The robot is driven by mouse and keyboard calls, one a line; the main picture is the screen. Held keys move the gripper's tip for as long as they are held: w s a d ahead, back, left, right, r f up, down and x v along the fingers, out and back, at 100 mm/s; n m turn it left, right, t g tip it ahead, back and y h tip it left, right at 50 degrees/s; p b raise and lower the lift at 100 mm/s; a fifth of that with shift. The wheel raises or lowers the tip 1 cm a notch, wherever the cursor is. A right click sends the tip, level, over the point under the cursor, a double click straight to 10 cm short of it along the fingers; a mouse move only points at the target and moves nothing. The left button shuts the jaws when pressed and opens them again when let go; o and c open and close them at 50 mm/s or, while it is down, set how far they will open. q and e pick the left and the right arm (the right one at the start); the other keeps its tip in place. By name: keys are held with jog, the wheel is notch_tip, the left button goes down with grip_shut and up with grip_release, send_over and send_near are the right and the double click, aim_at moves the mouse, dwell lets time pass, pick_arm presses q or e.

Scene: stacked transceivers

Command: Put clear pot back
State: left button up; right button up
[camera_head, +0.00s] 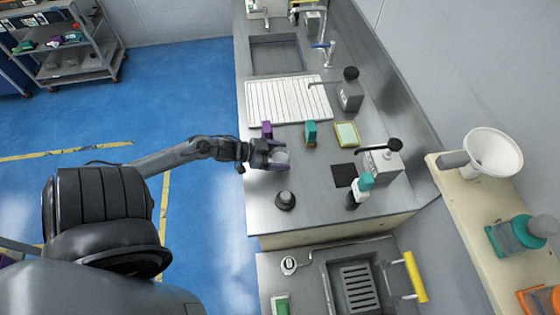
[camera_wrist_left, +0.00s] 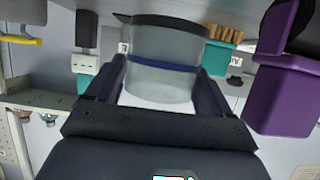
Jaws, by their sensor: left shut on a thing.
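The clear pot (camera_head: 281,158) is a translucent round container. In the left wrist view, the pot (camera_wrist_left: 165,80) shows a blue band around it and a dark rim at the top of the picture. My left gripper (camera_head: 274,155) is shut on it, with dark fingers on either side of its wall. The gripper (camera_wrist_left: 158,85) holds the pot over the metal counter (camera_head: 312,205), near its left edge. I cannot tell whether the pot touches the counter. My right gripper is not in view.
A purple container (camera_head: 267,130) stands close behind the held pot. A teal container (camera_head: 310,132) and a yellow-green tray (camera_head: 346,134) are farther right. A dark round item (camera_head: 285,200) sits in front. A white ribbed drainboard (camera_head: 288,99) lies behind.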

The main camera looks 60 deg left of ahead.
aim_at(279, 161)
pick_arm(q)
jog(key=shift+f+b, duration=0.3)
jog(key=shift+f, duration=1.55)
jog(key=shift+f, duration=0.2)
jog(key=o, duration=1.2)
jog(key=shift+r, duration=0.1)
jog(key=shift+s+r, duration=0.1)
jog(key=shift+s, duration=0.05)
jog(key=p+v, duration=0.1)
jog(key=v, duration=1)
jog(key=shift+s+a+r, duration=0.1)
jog(key=shift+s, duration=0.25)
